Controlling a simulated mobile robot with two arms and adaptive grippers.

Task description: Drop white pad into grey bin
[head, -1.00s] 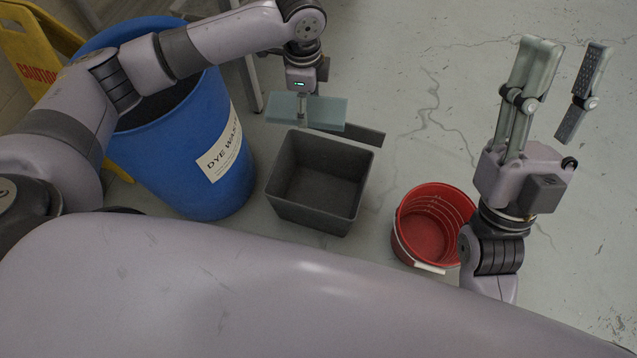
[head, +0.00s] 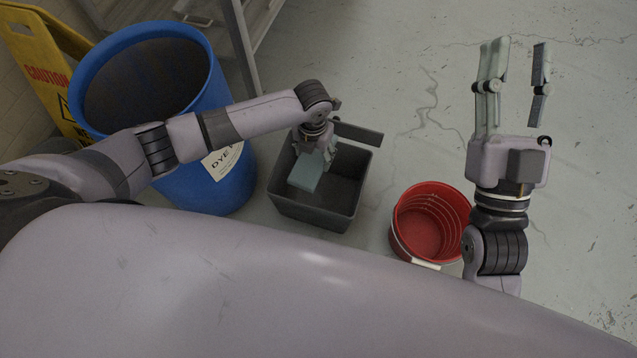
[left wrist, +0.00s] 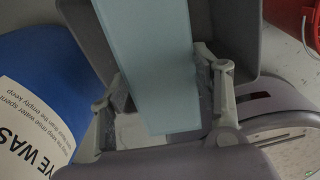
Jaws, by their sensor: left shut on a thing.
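The pad (head: 307,172) looks pale blue-green and is a flat slab. In the head view it shows over the opening of the grey bin (head: 303,214). I cannot tell whether its lower part is below the rim. My left gripper (head: 325,160) is shut on the pad, pointing down over the bin. In the left wrist view the pad (left wrist: 150,60) lies between the two fingers, with the grey bin's wall (left wrist: 240,35) beside it. My right gripper (head: 515,75) is open and empty, pointing away over the floor at the right.
A blue drum (head: 215,190) stands left of the bin under my left arm. A red bucket (head: 428,225) stands to the bin's right. A yellow caution sign (head: 45,75) is at the far left. The cracked floor behind is mostly clear.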

